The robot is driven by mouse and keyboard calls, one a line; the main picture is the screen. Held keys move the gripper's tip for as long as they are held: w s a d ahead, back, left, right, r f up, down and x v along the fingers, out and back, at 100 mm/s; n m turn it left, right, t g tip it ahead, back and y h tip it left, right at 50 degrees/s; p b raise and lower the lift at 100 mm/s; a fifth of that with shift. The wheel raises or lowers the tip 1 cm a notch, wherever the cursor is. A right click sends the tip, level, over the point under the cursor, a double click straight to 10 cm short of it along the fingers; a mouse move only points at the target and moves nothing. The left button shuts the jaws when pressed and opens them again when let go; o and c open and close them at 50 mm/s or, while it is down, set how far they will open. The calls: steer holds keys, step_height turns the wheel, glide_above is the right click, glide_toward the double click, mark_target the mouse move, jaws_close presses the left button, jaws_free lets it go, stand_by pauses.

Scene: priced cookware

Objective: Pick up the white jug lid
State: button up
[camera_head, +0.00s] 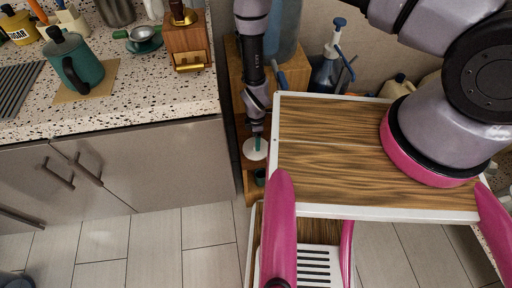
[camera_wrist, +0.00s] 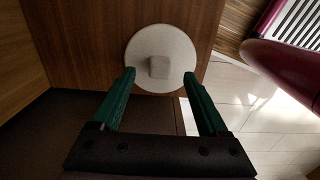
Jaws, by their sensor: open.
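The white jug lid (camera_wrist: 145,76) is a round disc with a small blocky knob (camera_wrist: 159,67) at its centre. It rests on a brown wooden surface. In the head view the lid (camera_head: 250,154) is a pale ellipse on the low wooden unit, partly covered by my gripper (camera_head: 257,144). In the wrist view my gripper (camera_wrist: 160,73) is open, with its two green fingers apart. The fingertips overlap the lid's lower left and lower right edges in the picture, and the knob lies between and just beyond them. Nothing is between the fingers; whether they touch the lid I cannot tell.
The wooden unit (camera_head: 247,180) stands between the speckled counter (camera_head: 150,105) and my own body. A blue-topped spray bottle (camera_head: 328,65) stands behind. The counter holds a green jug (camera_head: 80,68) and a wooden grinder (camera_head: 187,42).

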step_height(320, 180, down, 2)
steer(key=shift+f, duration=0.2)
jaws_close()
